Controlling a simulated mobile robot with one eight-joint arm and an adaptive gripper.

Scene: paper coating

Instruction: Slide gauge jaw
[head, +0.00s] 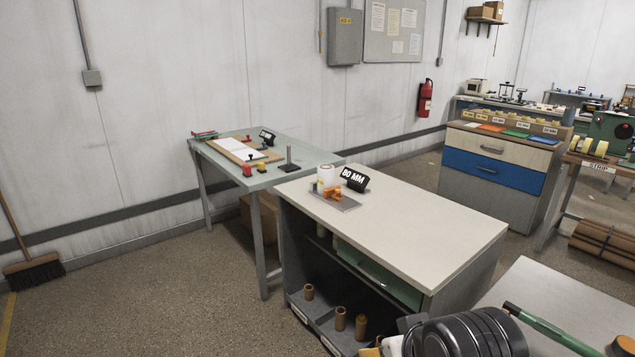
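A small fixture stands on the pale-topped bench (420,215) in the middle. It has a grey metal base plate (347,204) with orange blocks (332,192) on it, which look like the gauge jaws. A white roll (326,176) stands upright right behind the orange blocks. A black sign reading 80 MM (354,180) stands beside it. The gap between the orange blocks is too small to make out. Black rounded parts of my arm show at the bottom edge; I see no gripper fingers, and nothing of mine is at the fixture.
Wooden cylinders (340,318) stand on the bench's lower shelf. A green-topped table (215,157) behind carries a board, coloured knobs and a post. A light tabletop (570,300) with a green-handled tool (550,330) is at lower right. The pale bench top right of the fixture is clear.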

